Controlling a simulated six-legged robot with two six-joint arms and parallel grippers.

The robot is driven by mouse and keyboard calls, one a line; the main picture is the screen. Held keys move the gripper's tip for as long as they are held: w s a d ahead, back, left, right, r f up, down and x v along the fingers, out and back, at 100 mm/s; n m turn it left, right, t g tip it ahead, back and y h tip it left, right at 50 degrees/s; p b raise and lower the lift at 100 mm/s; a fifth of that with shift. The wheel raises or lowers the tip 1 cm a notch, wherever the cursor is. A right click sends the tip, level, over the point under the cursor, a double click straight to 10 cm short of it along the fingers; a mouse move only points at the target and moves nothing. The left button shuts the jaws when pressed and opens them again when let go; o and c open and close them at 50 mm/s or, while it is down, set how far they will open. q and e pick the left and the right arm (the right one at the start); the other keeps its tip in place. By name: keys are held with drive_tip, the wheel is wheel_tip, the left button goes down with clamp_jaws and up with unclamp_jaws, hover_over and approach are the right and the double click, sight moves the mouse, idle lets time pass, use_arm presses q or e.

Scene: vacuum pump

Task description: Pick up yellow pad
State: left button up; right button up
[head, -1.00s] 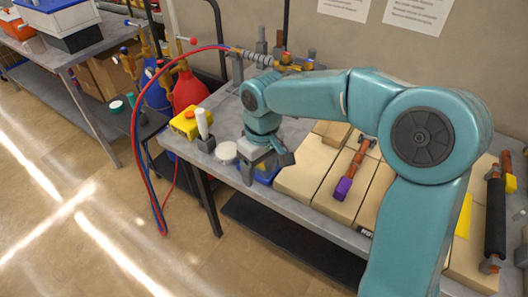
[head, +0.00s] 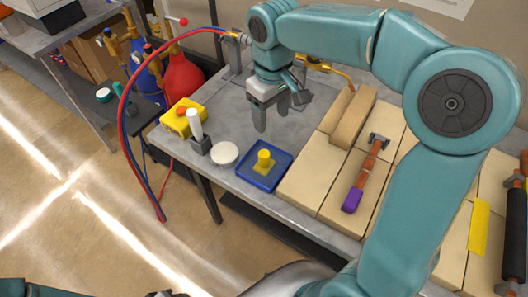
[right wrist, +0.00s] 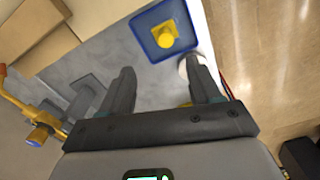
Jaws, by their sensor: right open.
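A yellow pad with a round knob (head: 264,162) sits in a blue tray (head: 283,178) at the table's front edge. The knobbed yellow pad (right wrist: 165,35) and the blue tray (right wrist: 146,22) also show at the top of the right wrist view. My right gripper (head: 272,116) is open and empty, behind the tray over bare grey tabletop and apart from the pad. Its two dark fingers (right wrist: 160,80) stand spread in the right wrist view. My left gripper is not clearly in view.
Left of the tray are a white round lid (head: 224,154), a white-handled tool in a holder (head: 195,130) and a yellow box (head: 182,117). Right are tan blocks, a purple-ended tool (head: 365,172) and a flat yellow strip (head: 479,226). Red and blue hoses loop left.

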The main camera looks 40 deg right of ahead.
sight(265, 154)
drive_tip(key=f, duration=1.1)
drive_tip(key=shift+w+a, duration=0.15)
drive_tip(key=shift+a, duration=0.05)
drive_tip(key=shift+f+p, duration=0.3)
drive_tip(key=f, duration=0.3)
drive_tip(key=f+p, duration=0.1)
drive_tip(key=f, duration=0.1)
drive_tip(key=shift+w+a, duration=0.35)
drive_tip(key=shift+s+r, duration=0.15)
drive_tip(key=shift+s, duration=0.1)
drive_tip(key=shift+w, duration=0.2)
drive_tip(key=c, duration=1.1)
use_arm(q)
drive_tip(key=shift+w+d+r, duration=0.1)
drive_tip(key=shift+w+r, duration=0.1)
drive_tip(key=shift+r, duration=0.55)
use_arm(e)
drive_tip(key=shift+s, duration=0.1)
